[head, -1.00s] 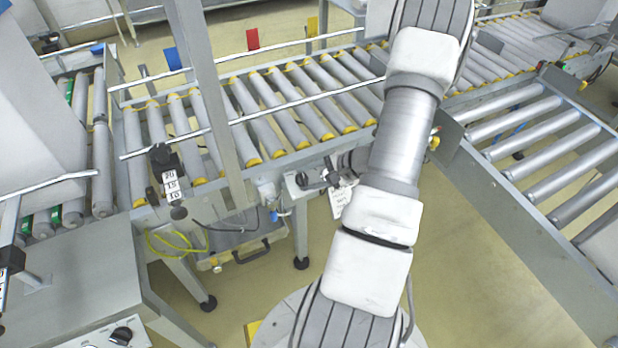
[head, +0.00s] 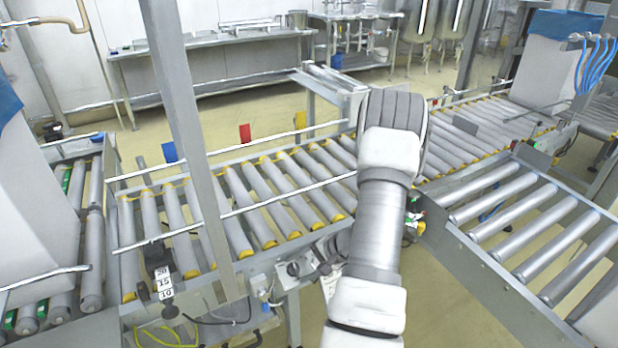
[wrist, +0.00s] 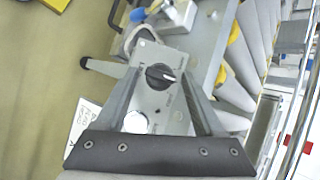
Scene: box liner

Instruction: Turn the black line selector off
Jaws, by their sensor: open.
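The black line selector (wrist: 158,76) is a round black knob on a grey panel (wrist: 180,48) in the wrist view. A pale pointer mark on it points to the right in that view. My gripper (wrist: 161,84) is open, with one finger on each side of the knob. I cannot tell whether the fingers touch it. In the head view the selector (head: 293,268) is small, on a box at the conveyor's near side, and my gripper (head: 326,268) is beside it, partly hidden by my arm.
A round white button (wrist: 135,122) sits on the same panel, close to the left finger. A white tag (wrist: 84,122) hangs nearby. The roller conveyor (head: 262,205) runs behind the selector, and a steel post (head: 190,130) stands to the left. Another roller conveyor (head: 520,220) is at right.

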